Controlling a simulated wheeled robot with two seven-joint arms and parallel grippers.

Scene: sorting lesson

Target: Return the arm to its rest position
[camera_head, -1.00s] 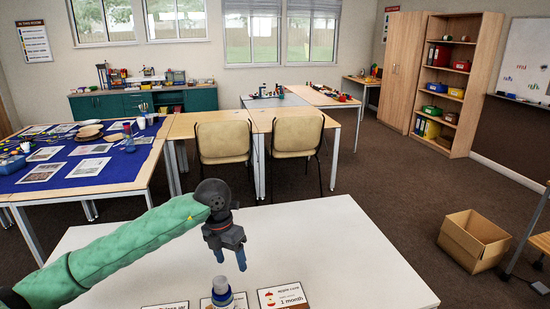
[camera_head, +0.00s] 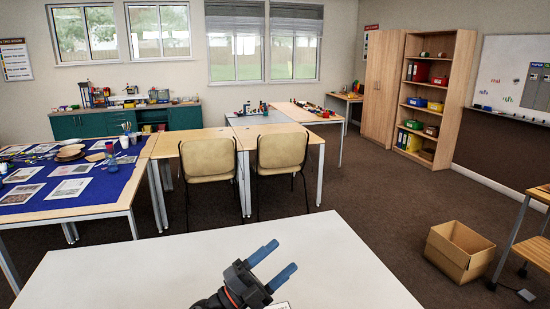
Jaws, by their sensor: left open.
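My left gripper (camera_head: 272,265) is at the bottom middle of the head view, over the near part of the white table (camera_head: 150,265). Its two blue fingers are spread apart with nothing between them, and they point up and to the right in the picture. Only the gripper and a bit of dark wrist show; the rest of the left arm is out of view. A small corner of a white card (camera_head: 281,306) shows at the bottom edge beside the gripper. My right gripper is not in view.
The far part of the white table is bare. A cardboard box (camera_head: 458,251) stands open on the floor at right. Two chairs (camera_head: 209,161) stand beyond the table. A table with a blue cloth (camera_head: 95,205) is at left, and a wooden desk (camera_head: 532,200) is at right.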

